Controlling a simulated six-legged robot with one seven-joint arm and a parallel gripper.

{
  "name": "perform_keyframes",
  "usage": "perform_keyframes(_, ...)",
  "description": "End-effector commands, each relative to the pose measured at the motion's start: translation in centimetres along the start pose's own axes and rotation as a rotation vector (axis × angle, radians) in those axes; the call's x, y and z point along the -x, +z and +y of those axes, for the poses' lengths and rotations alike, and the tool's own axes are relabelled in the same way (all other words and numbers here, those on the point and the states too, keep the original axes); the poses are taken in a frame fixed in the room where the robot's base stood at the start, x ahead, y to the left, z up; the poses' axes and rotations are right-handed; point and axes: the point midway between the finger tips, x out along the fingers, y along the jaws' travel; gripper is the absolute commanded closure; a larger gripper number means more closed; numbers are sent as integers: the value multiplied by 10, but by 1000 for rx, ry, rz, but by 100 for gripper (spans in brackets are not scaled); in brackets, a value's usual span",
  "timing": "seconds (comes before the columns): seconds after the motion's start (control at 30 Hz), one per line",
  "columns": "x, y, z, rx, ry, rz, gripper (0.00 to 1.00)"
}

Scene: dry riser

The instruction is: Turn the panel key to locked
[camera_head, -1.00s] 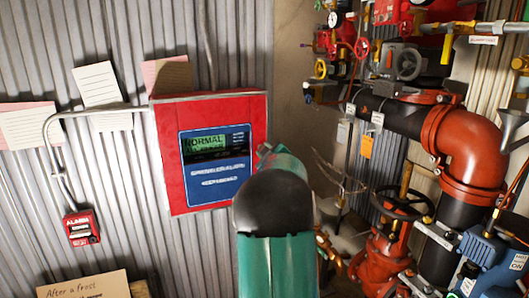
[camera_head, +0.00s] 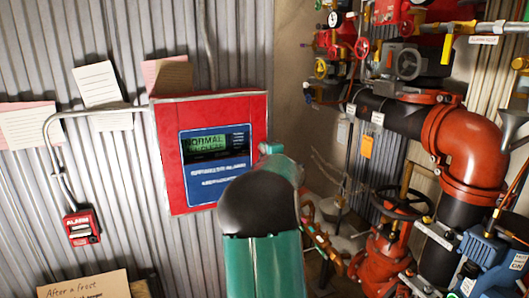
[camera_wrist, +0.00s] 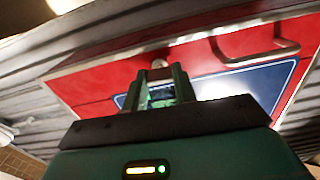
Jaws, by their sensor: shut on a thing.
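The red alarm panel (camera_head: 257,118) hangs on the corrugated wall in the head view, with a blue face and a lit green screen (camera_head: 207,143) reading NORMAL on its first line. In the wrist view the panel's red front (camera_wrist: 95,85) fills the upper part, tilted. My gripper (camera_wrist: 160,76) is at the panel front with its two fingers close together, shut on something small. A small pale round piece (camera_wrist: 159,63) shows at the fingertips. The panel key is mostly hidden by the fingers, and its position cannot be read. In the head view my arm covers the panel's lower right.
A metal bar handle (camera_wrist: 262,52) stands out from the panel near my gripper. A small red alarm box (camera_head: 81,227) and paper notes (camera_head: 97,84) are on the wall at left. Red pipes (camera_head: 470,155) and a valve wheel (camera_head: 401,203) crowd the right side.

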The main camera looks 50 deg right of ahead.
Motion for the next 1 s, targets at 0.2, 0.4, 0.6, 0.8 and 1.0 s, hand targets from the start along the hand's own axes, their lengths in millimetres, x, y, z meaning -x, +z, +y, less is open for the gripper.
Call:
perform_keyframes(0.2,0,1,0,41,-1,-2,96)
perform_keyframes(0.4,0,1,0,47,-1,-2,96)
perform_keyframes(0.6,0,1,0,46,-1,-2,96)
perform_keyframes(0.8,0,1,0,45,-1,-2,51)
perform_keyframes(1.0,1,0,0,45,0,-1,51)
